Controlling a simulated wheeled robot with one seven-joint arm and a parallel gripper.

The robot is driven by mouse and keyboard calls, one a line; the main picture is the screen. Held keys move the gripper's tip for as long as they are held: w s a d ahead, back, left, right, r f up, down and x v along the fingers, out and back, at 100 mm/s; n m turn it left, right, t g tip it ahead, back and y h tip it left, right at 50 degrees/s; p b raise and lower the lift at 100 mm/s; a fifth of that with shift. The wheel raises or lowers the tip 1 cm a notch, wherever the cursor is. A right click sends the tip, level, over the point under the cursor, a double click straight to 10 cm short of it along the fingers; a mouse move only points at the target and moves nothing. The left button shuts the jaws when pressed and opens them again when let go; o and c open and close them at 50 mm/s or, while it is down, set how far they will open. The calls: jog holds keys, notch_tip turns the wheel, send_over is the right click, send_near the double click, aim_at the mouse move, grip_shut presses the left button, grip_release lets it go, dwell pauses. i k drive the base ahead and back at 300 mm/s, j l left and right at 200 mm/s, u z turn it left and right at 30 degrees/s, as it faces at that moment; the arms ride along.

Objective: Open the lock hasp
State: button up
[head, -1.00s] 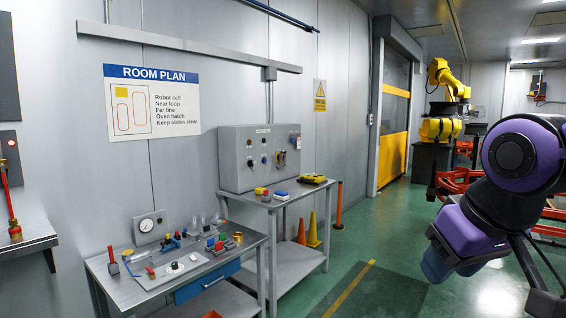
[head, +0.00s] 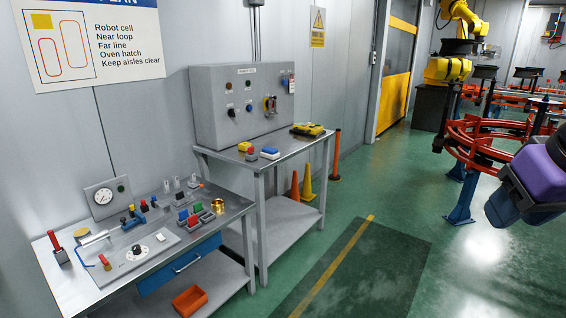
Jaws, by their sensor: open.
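A grey control cabinet (head: 215,110) stands on the back bench against the wall. On its front is a small yellow and dark fitting with a red part (head: 270,104); it may be the lock hasp, but it is too small for me to tell whether it is open or shut. Part of my purple and dark blue arm (head: 541,174) shows at the right edge, far from the cabinet. My gripper is not in view.
The near metal bench (head: 68,283) holds a gauge (head: 103,197), a panel with a knob and several small coloured parts. An orange bin (head: 190,300) sits below. Green floor in front is clear. Red rails (head: 470,145) are at right.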

aim_at(270, 103)
jog(key=i, duration=2.25)
jog(key=i+l+u, duration=0.2)
jog(key=i, duration=0.3)
jog(key=i+l+u, duration=0.2)
jog(key=i, duration=0.3)
jog(key=i+l+u, duration=0.15)
jog(key=i, duration=0.35)
